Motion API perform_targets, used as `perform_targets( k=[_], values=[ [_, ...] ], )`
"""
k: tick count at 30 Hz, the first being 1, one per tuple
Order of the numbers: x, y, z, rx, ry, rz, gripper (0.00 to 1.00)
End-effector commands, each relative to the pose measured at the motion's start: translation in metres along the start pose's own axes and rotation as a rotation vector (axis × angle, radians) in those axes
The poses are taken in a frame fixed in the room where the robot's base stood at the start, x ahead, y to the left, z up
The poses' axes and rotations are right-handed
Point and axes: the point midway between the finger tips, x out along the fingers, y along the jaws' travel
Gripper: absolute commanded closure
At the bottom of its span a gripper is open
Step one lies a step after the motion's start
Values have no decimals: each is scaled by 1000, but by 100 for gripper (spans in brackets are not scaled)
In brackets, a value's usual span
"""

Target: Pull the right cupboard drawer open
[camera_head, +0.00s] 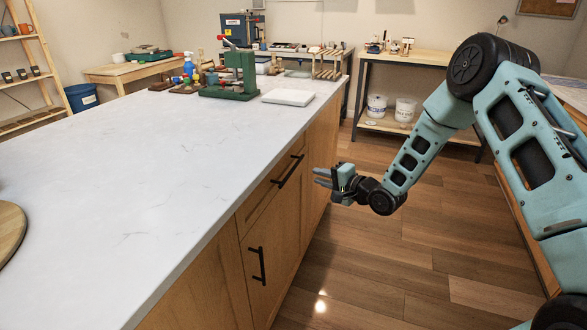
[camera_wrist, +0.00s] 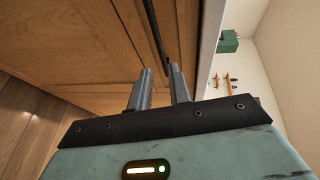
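The wooden cupboard drawer (camera_head: 262,199) sits just under the white countertop, its front looking flush with the cupboard. Its black bar handle (camera_head: 288,171) runs along the front. In the wrist view the dark handle (camera_wrist: 156,35) lies ahead of the fingertips, roughly in line with the gap between them. My gripper (camera_head: 320,177) is to the right of the handle in the head view, its fingers pointing left toward the drawer front. In the wrist view the two grey fingers (camera_wrist: 160,72) are apart with nothing between them. The exact distance to the handle is hard to tell.
A cupboard door with a black handle (camera_head: 257,265) is below the drawer. The countertop (camera_head: 150,160) edge runs above the drawer front. A green press (camera_head: 240,75) and a white slab (camera_head: 288,97) stand at its far end. The wooden floor (camera_head: 375,255) beside the cupboard is clear.

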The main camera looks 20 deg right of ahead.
Motion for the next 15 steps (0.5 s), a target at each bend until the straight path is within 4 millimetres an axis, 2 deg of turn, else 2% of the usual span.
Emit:
perform_targets(
  k=[9, 15],
  values=[
    [68, 0, 1, -2, -2, 0, 81],
    [100, 0, 1, -2, -1, 1, 81]
  ],
)
